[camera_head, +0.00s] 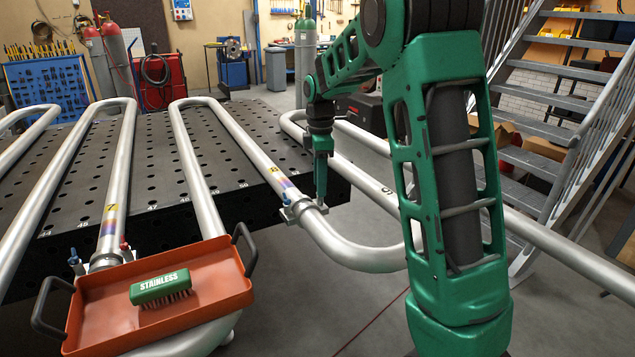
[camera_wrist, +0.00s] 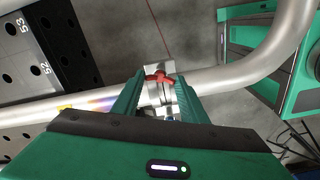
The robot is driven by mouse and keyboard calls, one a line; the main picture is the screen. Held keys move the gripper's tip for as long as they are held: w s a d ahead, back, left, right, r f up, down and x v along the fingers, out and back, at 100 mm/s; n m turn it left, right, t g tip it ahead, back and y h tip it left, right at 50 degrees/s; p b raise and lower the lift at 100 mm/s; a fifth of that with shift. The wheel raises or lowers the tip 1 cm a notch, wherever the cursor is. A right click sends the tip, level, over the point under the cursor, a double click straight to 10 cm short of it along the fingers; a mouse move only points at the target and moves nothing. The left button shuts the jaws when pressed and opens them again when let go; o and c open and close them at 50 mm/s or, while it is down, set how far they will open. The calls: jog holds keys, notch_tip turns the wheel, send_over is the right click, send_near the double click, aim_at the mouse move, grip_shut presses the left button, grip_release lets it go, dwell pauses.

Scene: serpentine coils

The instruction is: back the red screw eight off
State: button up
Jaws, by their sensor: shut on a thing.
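The clamp (camera_head: 303,213) sits around the pipe marked 8 just past the table's edge, and it shows in the wrist view (camera_wrist: 154,95). Its red screw (camera_wrist: 160,76) has a winged head and stands between my fingertips in the wrist view. My gripper (camera_head: 321,203) points down onto the clamp's right side and is shut on the red screw; it also shows in the wrist view (camera_wrist: 161,80). In the head view my fingers hide the red screw. The clamp's blue screw (camera_head: 286,199) is on its left side, clear of my fingers.
An orange tray (camera_head: 100,325) with a green brush (camera_head: 160,287) stands at the lower left. Another clamp (camera_head: 106,259) with red and blue screws is on the pipe marked 7. Bent pipes run over the perforated table (camera_head: 70,200). A staircase (camera_head: 545,130) is at the right.

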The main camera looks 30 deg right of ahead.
jog(key=shift+d+n, duration=0.1)
jog(key=shift+n, duration=0.9)
jog(key=shift+c, duration=0.2)
jog(key=o, duration=1.1)
notch_tip(320, 180, up, 11)
jog(key=shift+w+f, duration=0.1)
jog(key=shift+f, duration=0.05)
